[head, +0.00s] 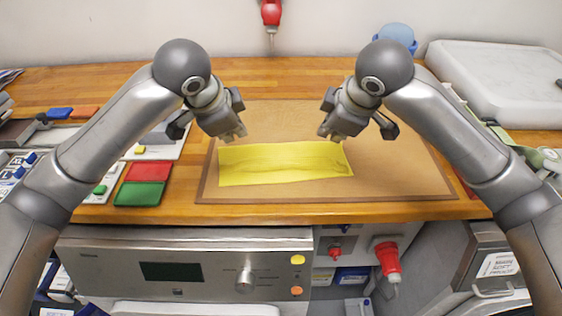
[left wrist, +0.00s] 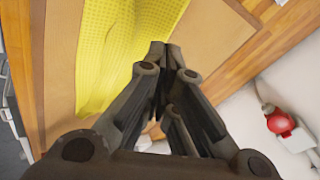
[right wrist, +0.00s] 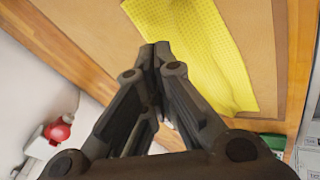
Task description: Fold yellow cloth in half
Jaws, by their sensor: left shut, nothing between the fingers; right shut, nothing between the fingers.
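The yellow cloth (head: 285,164) lies as a long, flat strip on the brown board (head: 400,180), its long side running left to right, with slight creases near its right end. It also shows in the left wrist view (left wrist: 115,45) and the right wrist view (right wrist: 205,50). My left gripper (head: 236,136) is shut and empty above the cloth's far edge, near its left end. My right gripper (head: 328,134) is shut and empty above the far edge, near the right end. The closed fingertips show in the left wrist view (left wrist: 157,48) and right wrist view (right wrist: 154,48).
A red pad (head: 149,171) and a green pad (head: 139,194) lie left of the board on the wooden worktop (head: 290,80). A pale lidded case (head: 500,80) stands at the back right. A red plug (head: 271,12) hangs at the back wall. The board's right side is clear.

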